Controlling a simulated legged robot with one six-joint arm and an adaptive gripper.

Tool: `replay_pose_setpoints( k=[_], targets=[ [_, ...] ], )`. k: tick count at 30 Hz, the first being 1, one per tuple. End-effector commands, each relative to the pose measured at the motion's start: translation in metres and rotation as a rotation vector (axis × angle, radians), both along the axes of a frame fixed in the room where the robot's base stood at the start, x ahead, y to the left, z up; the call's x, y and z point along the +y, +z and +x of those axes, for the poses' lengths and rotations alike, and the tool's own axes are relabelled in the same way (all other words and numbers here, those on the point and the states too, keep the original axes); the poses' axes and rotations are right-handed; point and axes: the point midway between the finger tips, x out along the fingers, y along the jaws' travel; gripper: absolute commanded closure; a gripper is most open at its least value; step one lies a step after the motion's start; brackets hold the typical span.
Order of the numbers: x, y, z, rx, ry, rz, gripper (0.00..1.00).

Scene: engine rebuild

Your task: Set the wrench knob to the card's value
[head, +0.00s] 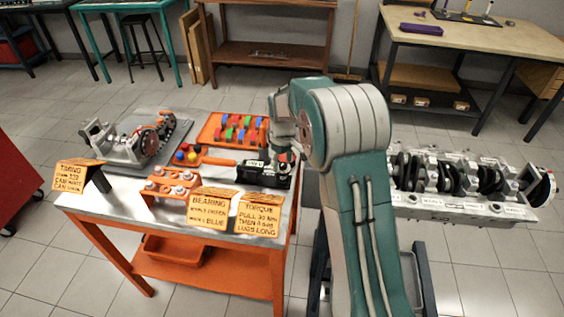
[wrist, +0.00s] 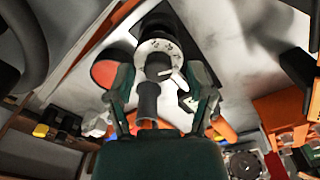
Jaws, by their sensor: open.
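The torque card (head: 259,215) is orange with dark print at the bench's front right; it seems to read "PULL 30 NM", with lower lines hard to read. A black wrench unit (head: 263,174) with a small white label lies behind it. My gripper (head: 284,157) is just above the unit's right end, partly hidden by my arm. In the wrist view my gripper (wrist: 162,105) is open, with a finger on each side of a dark grey knob (wrist: 147,103). A white marked dial ring (wrist: 160,52) and a pale pointer show beyond it. Contact cannot be told.
The bearing card (head: 208,208) and timing card (head: 80,174) stand along the bench's front. An orange tray (head: 213,143) of coloured pieces, an orange stand (head: 170,190) and a metal fixture (head: 130,147) crowd the bench. An engine block (head: 450,205) stands to the right.

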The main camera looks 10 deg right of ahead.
Motion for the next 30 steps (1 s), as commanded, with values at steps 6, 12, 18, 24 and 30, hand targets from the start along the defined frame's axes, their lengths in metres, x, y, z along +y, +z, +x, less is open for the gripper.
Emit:
replay_pose_setpoints(
  k=[6,12,18,24,30],
  targets=[
    [0.0006,-0.0008,0.0,0.0,-0.001,-0.001,0.31],
    [0.0008,-0.0008,0.0,0.0,-0.001,-0.001,1.0],
    [0.0011,-0.0012,0.0,0.001,-0.002,-0.001,1.0],
    [0.0013,-0.0016,0.0,0.002,-0.036,0.0,1.0],
    [0.0013,-0.0019,0.0,0.002,-0.141,0.0,1.0]
  ],
)
